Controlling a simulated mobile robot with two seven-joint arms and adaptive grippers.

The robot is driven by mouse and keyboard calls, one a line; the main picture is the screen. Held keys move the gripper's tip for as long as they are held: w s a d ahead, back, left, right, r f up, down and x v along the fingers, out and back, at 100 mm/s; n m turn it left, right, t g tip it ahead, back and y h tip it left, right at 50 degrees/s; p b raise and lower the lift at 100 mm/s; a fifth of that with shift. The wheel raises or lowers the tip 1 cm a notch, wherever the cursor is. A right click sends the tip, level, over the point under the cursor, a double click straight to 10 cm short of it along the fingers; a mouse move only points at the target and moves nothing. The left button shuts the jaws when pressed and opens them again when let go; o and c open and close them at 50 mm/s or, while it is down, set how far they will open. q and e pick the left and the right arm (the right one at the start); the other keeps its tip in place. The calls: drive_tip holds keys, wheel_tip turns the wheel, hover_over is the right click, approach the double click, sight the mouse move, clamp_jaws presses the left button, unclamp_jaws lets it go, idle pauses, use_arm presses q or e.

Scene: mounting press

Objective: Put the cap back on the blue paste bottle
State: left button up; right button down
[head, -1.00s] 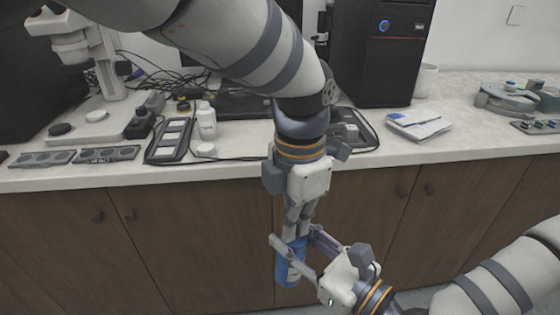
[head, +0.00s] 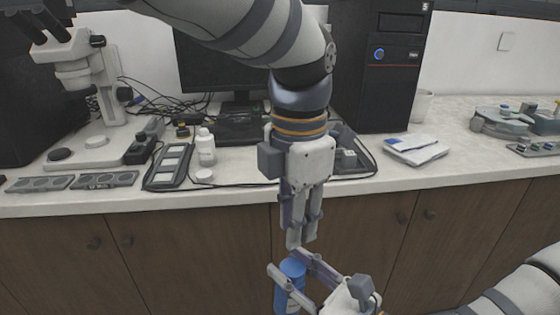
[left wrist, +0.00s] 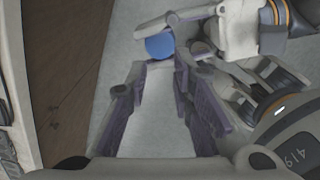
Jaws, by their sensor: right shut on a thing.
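The blue paste bottle (head: 290,278) is upright in front of the counter, below its top. My right gripper (head: 281,277) is shut around its body. The bottle's top is a smooth blue disc in the left wrist view (left wrist: 160,46). It looks closed by a blue cap, but I cannot make out a seam or how tightly the cap sits. My left gripper (head: 300,243) points down just above the bottle. In the left wrist view its fingers (left wrist: 163,72) stand apart with nothing between them, and the bottle top lies just beyond the tips.
Wooden cabinet doors (head: 180,250) are behind my grippers.

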use_arm(q)
drive_tip(key=shift+d+r, duration=0.1)
drive_tip(key=shift+r, duration=0.45)
drive_tip(key=s+a+f+m+h, duration=0.1)
drive_tip(key=a+f+m, duration=0.55)
drive_tip(key=f, duration=0.45)
drive_tip(key=s+a+f+m, duration=0.1)
drive_tip(key=a+f+m, duration=0.4)
drive_tip(key=a+f, duration=0.45)
drive_tip(key=s+a+f+m, duration=0.4)
drive_tip(key=s+f, duration=0.5)
drive_tip(key=f, duration=0.2)
drive_tip(key=s+a+f+m, duration=0.1)
drive_tip(key=s+a+m, duration=0.2)
drive_tip(key=s, duration=0.5)
drive_tip(key=s+a+f+m+g, duration=0.1)
drive_tip(key=s+a+m, duration=0.3)
drive_tip(key=s, duration=0.5)
drive_tip(key=shift+s+a+f+y, duration=0.2)
drive_tip(key=shift+f+y, duration=0.2)
